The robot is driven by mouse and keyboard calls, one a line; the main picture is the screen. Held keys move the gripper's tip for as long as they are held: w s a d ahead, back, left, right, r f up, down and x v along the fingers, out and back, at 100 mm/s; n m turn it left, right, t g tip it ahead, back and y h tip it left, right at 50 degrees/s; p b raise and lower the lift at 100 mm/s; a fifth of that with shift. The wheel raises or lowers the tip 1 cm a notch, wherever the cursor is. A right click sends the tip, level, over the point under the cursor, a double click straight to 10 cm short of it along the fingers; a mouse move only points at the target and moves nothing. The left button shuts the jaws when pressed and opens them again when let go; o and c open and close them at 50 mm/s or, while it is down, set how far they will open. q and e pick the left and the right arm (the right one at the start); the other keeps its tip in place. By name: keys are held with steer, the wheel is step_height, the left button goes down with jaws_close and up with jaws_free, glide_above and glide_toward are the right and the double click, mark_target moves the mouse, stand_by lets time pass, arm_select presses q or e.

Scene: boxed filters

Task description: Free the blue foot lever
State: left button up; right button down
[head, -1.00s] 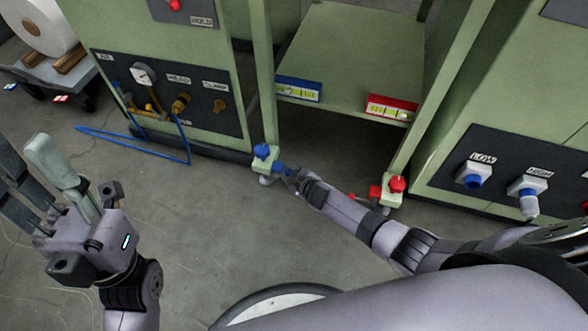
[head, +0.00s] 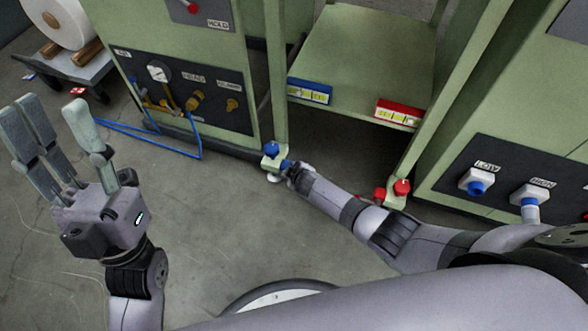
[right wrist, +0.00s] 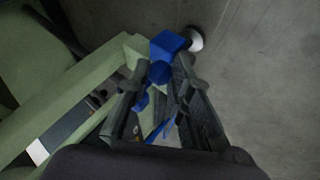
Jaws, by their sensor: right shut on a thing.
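The blue foot lever (head: 286,164) sticks out low from the foot of the left green post, beside a blue knob (head: 271,150). In the right wrist view, blue parts of the lever (right wrist: 159,73) show between the dark fingers, just below the blue knob (right wrist: 167,43). My right gripper (head: 293,168) is at the lever and shut on it; the fingers hide part of it. My left gripper (head: 55,116) is held up at the far left, its fingers spread and empty.
A red lever and knob (head: 402,187) sit at the right post's foot. A blue hose (head: 150,138) lies left on the floor. The floor between my arms is clear.

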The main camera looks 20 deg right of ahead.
steer(key=c, duration=1.4)
jaws_free()
steer(key=shift+s+r, duration=0.1)
steer(key=shift+r, duration=0.05)
steer(key=shift+v, duration=5.85)
steer(key=shift+a, duration=0.1)
